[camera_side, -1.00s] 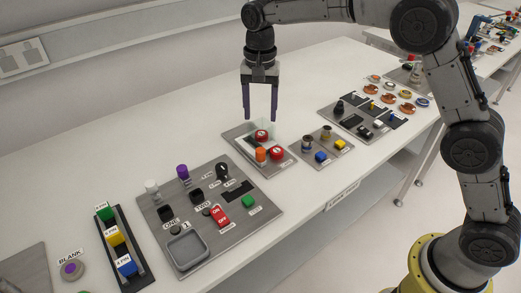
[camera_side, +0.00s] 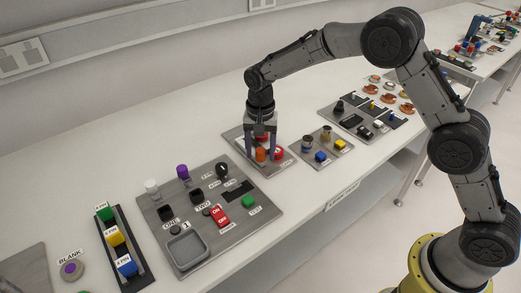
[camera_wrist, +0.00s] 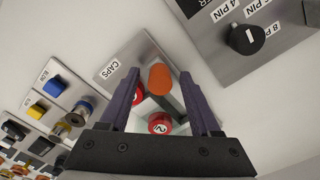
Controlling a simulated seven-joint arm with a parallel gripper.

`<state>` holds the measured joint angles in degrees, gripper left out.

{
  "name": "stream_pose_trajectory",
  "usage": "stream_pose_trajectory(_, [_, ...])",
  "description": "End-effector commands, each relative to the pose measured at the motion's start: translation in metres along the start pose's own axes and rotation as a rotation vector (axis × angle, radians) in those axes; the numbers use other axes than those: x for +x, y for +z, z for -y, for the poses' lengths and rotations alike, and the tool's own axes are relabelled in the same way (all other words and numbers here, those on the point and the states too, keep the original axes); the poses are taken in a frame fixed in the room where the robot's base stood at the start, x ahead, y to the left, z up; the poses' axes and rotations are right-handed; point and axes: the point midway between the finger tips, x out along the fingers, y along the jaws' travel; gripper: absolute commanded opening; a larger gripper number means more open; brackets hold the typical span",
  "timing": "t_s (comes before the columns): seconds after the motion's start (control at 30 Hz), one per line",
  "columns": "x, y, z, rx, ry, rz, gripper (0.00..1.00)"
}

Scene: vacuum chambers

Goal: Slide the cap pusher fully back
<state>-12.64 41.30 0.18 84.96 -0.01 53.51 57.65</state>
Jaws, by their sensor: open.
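The cap pusher, which I take to be the orange-topped knob (camera_side: 260,155), stands on the grey caps plate (camera_side: 236,134). The orange top also shows in the wrist view (camera_wrist: 159,78), between and beyond my fingers. My gripper (camera_side: 262,156) is open and pointed down at the plate, its purple fingers on either side of the knob in the side view. Whether they touch it I cannot tell. A red cap marked 2 (camera_wrist: 160,123) lies between the finger bases in the wrist view. Another red cap (camera_wrist: 137,97) is partly hidden by the left finger.
A plate with blue and yellow blocks (camera_side: 340,145) sits just right of the caps plate. A larger panel with a red switch (camera_side: 220,216), a black dial and a grey tray lies to the left. Bare white table (camera_side: 100,180) is behind.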

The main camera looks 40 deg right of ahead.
Motion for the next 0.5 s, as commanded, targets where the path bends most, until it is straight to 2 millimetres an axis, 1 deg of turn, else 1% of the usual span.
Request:
stream_pose_trajectory(0.17, [0.0001, 0.0001, -0.0001, 0.000, 0.000, 0.000, 0.64])
stream_pose_trajectory(0.27, [-0.0001, 0.0001, -0.0001, 0.000, 0.000, 0.000, 0.48])
stream_pose_trajectory(0.4, [-0.0002, 0.0001, -0.0001, 0.000, 0.000, 0.000, 0.23])
stream_pose_trajectory(0.47, [-0.0003, 0.0001, -0.0001, 0.000, 0.000, 0.000, 0.12])
stream_pose_trajectory(0.5, [-0.0003, 0.0001, -0.0001, 0.000, 0.000, 0.000, 0.04])
